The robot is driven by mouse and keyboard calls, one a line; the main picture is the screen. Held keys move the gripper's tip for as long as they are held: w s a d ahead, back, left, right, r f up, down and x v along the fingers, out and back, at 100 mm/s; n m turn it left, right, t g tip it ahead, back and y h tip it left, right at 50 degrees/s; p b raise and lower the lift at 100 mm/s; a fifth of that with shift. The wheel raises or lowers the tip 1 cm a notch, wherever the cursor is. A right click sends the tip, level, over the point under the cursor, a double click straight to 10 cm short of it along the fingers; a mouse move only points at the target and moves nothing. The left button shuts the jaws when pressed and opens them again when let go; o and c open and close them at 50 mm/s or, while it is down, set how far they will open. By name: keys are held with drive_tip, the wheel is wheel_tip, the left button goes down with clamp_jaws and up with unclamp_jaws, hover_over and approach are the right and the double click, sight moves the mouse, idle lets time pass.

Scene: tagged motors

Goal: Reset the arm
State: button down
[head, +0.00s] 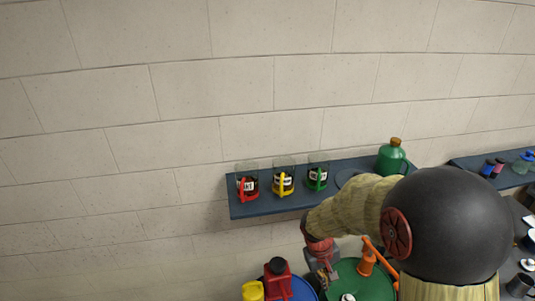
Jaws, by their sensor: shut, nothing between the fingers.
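My arm (360,205), in a pale yellow sleeve with a large dark joint, reaches in from the lower right. My gripper (325,272) hangs below the reddish wrist part, low in the picture, between the red container and the green drum top. It is small in view and partly hard to make out. It is shut and holds nothing. No motors can be clearly made out in this view.
Below stand a red container (278,283) and a green drum (362,281). Another shelf (470,162) is at right.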

drive_tip(key=s+r+m+t+y+b, duration=0.1)
drive_tip(key=s+t+b, duration=0.1)
drive_tip(key=s+b, duration=0.7)
drive_tip(key=s+d+r+m+t+y+b, duration=0.1)
drive_tip(key=s+r+m+t+b, duration=0.1)
drive_tip(key=s+b, duration=0.7)
drive_tip(key=t+b, duration=0.1)
drive_tip(key=b, duration=0.2)
drive_tip(key=shift+t+y, duration=0.3)
